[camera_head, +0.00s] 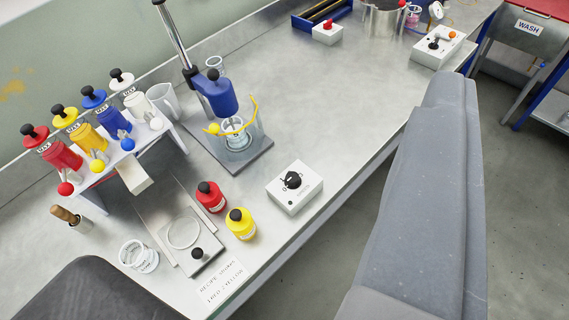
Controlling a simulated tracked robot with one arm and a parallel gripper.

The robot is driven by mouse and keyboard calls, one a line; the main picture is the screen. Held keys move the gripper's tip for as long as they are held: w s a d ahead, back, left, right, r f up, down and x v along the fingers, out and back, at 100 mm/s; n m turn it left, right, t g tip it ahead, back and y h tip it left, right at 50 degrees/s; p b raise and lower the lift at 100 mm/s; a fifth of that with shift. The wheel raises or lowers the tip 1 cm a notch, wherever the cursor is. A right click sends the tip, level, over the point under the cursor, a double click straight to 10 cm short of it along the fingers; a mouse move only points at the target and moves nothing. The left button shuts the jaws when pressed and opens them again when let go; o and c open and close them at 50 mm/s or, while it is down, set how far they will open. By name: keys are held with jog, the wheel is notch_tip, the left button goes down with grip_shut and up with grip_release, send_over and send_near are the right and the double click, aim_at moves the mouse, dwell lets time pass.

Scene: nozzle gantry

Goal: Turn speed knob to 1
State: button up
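A white control box (295,190) stands on the steel bench near its front edge, right of the yellow bottle. A black knob (292,180) sits on its top, with small dark markings around it. The markings are too small to read surely, so the knob's setting cannot be told. A large grey part of my own body (425,190) fills the right side of the view, apart from the box. A darker grey part of mine covers the bottom left corner. No fingertips can be made out, and nothing of mine touches the knob.
A blue mixer (220,98) with a glass vessel stands behind the box. Red (210,197) and yellow (240,224) bottles stand left of it. A colour dispenser rack (130,160) is at left. Another control box (438,48) is at back right. The bench right of the mixer is clear.

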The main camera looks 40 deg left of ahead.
jog(key=shift+o, duration=0.3)
jog(key=shift+s, duration=0.1)
jog(key=shift+o, duration=1.2)
jog(key=w+a+f+n+g+p, duration=0.1)
jog(key=w+a+f+g+p, duration=0.15)
jog(key=w, duration=0.35)
jog(key=w+a+f+g+p, duration=0.2)
jog(key=w+f, duration=0.1)
jog(key=w, duration=0.4)
jog(key=n+g+p, duration=0.4)
jog(key=g+p, duration=0.7)
send_over(292, 177)
notch_tip(292, 177, down, 27)
notch_tip(292, 177, down, 13)
jog(key=shift+f, duration=0.2)
